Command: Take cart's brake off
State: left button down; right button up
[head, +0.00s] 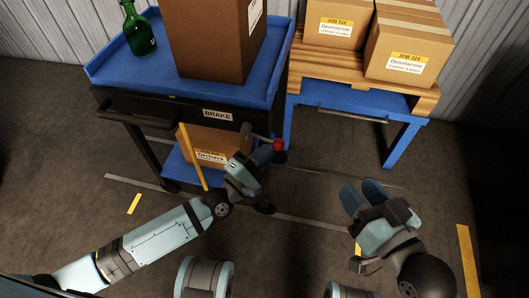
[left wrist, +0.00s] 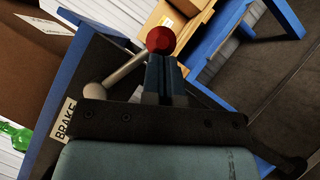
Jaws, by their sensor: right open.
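The cart (head: 90,72) has a blue top and a dark front panel with a white BRAKE label (head: 217,114). A grey brake lever (head: 260,136) ending in a red knob (head: 278,145) sticks out right of the label. My left gripper (head: 262,160) is just below the lever. In the left wrist view its fingers (left wrist: 163,62) look shut together, with the red knob (left wrist: 160,40) just past their tips and the lever rod (left wrist: 115,72) to their left. I cannot tell whether they touch. My right gripper (head: 362,188) is open and empty, away from the cart.
A green bottle (head: 138,32) and a large brown box (head: 212,40) stand on the cart, with another box (head: 215,143) on its lower shelf. To the right, a blue stand (head: 390,145) bears a wooden pallet (head: 330,66) with cartons (head: 408,45). The floor in front is clear.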

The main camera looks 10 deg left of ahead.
jog(key=shift+r, duration=0.15)
dwell(0.8)
notch_tip(320, 180, up, 9)
jog(key=d+m+t+p, duration=0.1)
jog(key=t+p, duration=0.2)
jog(key=p, duration=0.6)
jog(key=s+d+f+g+h+p, duration=0.2)
jog(key=d+f+g+h+p, duration=0.3)
jog(key=f+p, duration=0.4)
jog(key=shift+s+d+f, duration=0.2)
jog(key=shift+f, duration=0.65)
jog(key=shift+s+f, duration=0.1)
